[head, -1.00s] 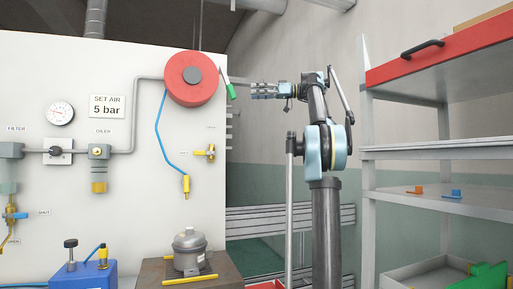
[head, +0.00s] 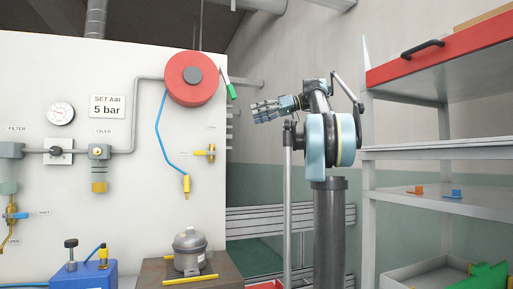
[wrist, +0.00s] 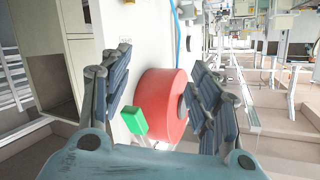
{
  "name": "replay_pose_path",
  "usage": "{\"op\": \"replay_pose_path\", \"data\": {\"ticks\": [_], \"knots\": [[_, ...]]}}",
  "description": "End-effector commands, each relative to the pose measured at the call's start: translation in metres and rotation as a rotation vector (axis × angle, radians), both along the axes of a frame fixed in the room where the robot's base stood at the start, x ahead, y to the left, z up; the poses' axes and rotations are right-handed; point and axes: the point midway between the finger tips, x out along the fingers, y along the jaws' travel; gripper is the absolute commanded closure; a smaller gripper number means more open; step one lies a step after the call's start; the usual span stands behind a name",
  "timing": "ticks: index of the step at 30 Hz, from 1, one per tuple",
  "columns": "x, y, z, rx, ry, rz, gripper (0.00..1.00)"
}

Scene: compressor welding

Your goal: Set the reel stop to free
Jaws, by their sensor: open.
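The red hose reel (head: 190,79) is on the white panel, with a dark hub. The reel stop (head: 231,90) is a light lever with a green handle at the reel's right edge, slanting down to the right. My gripper (head: 257,112) is open and empty, a little right of and below the green handle in the head view. In the wrist view the green handle (wrist: 134,120) and the red reel (wrist: 163,105) appear between the spread fingers of my gripper (wrist: 155,85). I see no contact with the handle. The lever's pivot is hard to make out.
The blue hose (head: 163,130) hangs from the reel to a yellow nozzle. A yellow valve (head: 205,153) is on the panel below. A compressor (head: 189,250) stands on a bench underneath. Shelving (head: 440,150) stands at the right. Space around my gripper looks clear.

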Motion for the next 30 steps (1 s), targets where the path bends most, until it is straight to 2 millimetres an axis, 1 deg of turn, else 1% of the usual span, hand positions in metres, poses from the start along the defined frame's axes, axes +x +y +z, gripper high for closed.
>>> {"op": "replay_pose_path", "data": {"ticks": [1, 6, 21, 24, 30], "knots": [[-0.003, 0.002, -0.007, -0.013, 0.017, -0.005, 0.44], [-0.014, 0.006, -0.032, -0.06, 0.075, -0.023, 0.44], [-0.047, 0.013, -0.103, -0.188, 0.225, -0.085, 0.44], [-0.052, 0.013, -0.115, -0.207, 0.247, -0.096, 0.44], [-0.058, 0.014, -0.128, -0.23, 0.272, -0.11, 0.44]]}}
